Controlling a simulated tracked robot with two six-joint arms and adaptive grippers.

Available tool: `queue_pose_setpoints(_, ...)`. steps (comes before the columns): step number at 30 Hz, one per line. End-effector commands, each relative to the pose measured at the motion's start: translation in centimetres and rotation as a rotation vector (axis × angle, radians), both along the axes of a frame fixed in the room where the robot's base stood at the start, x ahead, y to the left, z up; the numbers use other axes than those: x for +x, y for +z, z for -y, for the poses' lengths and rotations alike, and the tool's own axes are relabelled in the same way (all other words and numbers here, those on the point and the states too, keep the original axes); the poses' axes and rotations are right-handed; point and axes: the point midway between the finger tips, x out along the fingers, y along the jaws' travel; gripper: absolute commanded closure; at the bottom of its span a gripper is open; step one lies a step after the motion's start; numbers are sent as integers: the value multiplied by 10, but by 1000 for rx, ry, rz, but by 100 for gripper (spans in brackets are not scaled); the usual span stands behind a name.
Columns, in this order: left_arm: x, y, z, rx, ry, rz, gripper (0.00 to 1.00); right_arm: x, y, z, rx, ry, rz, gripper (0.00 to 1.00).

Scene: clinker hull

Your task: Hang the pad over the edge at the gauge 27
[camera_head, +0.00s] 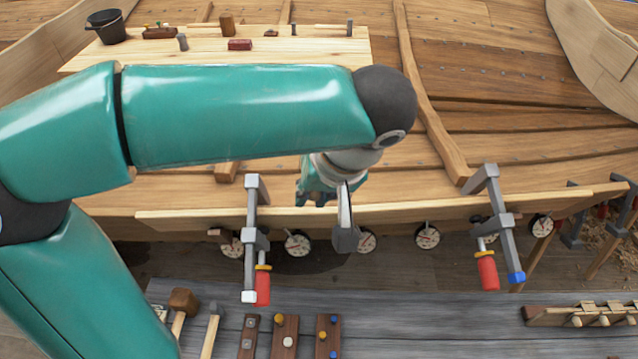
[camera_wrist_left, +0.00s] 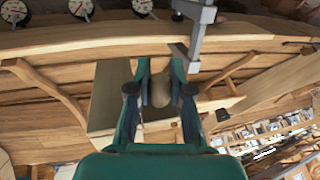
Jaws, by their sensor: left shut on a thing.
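My left gripper (camera_head: 316,200) points down just inside the hull's near edge plank (camera_head: 420,213), between the two clamps. In the left wrist view the gripper (camera_wrist_left: 160,82) is shut on a small rounded tan thing (camera_wrist_left: 157,95), which appears to be the pad. Most of it is hidden by the fingers, and in the head view I cannot make it out. Round white gauges hang in a row below the plank: one gauge (camera_head: 298,243) close to the gripper, another (camera_head: 366,241) to its right, another (camera_head: 428,235) further right. Their numbers are unreadable. My right gripper is out of view.
A clamp (camera_head: 253,220) with a red handle grips the plank left of my gripper; another (camera_head: 492,210) stands to the right. A bench (camera_head: 330,50) with small items and a dark bucket (camera_head: 107,25) are behind. Mallets and wooden blocks (camera_head: 285,335) lie in front.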

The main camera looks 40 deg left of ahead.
Motion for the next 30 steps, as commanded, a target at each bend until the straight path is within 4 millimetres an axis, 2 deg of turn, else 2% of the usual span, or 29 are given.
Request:
queue_pose_setpoints(1, 1, -8, 0, 0, -2, -1, 100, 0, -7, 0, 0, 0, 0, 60)
queue_pose_setpoints(12, 2, -45, 2, 1, -8, -2, 100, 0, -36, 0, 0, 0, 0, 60)
queue_pose_setpoints(30, 19, -101, -9, -1, -10, -1, 100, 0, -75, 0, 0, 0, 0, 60)
